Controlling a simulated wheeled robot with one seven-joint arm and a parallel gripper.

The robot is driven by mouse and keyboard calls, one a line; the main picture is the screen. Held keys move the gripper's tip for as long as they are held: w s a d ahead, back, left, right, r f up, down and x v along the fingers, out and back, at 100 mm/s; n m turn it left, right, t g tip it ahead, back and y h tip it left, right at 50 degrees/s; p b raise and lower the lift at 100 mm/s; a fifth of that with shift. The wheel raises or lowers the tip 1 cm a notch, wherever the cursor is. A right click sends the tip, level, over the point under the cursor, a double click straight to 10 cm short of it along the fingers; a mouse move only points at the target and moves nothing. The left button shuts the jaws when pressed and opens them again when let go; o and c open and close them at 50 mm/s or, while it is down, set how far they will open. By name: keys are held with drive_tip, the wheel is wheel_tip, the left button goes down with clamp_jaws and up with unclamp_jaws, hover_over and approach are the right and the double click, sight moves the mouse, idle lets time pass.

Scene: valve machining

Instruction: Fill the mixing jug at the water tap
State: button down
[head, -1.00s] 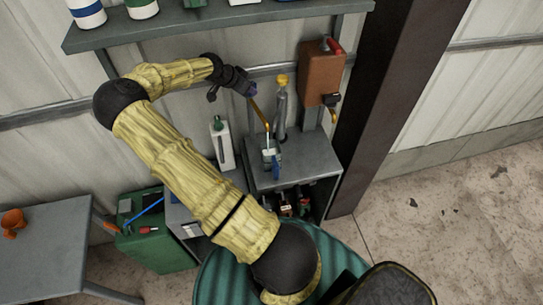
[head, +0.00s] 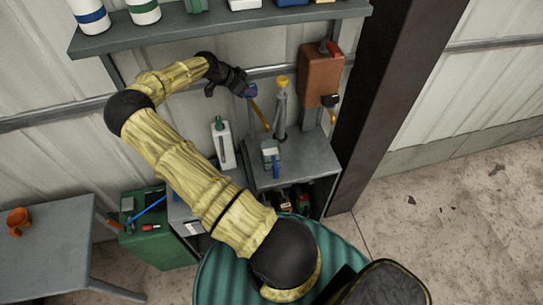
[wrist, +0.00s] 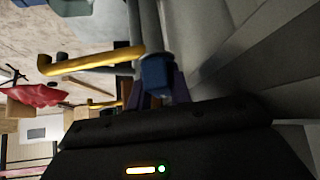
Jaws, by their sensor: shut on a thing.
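The mixing jug (head: 271,159) is a small pale container with a blue handle, upright on the grey stand (head: 310,158) in the head view. The water tap's brass spout (head: 260,114) slants down to just above the jug. It also shows in the wrist view (wrist: 95,60). No water stream shows between spout and jug; the jug's inside is too small to judge. My gripper (head: 246,90) is shut on the tap's blue knob (wrist: 155,74), up and left of the jug. The fingers are partly hidden in the wrist view.
A grey post with a yellow top (head: 281,108) stands close behind the jug. A brown box (head: 319,74) with a red lever hangs to its right. A white bottle (head: 222,145) stands left of the stand. A shelf (head: 220,22) runs above my arm.

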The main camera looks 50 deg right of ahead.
idle(0.3)
drive_tip(key=shift+m+g, duration=0.3)
drive_tip(key=shift+m, duration=0.2)
drive_tip(key=c, duration=1.2)
unclamp_jaws()
drive_tip(key=p+v, duration=0.3)
drive_tip(key=v, duration=0.5)
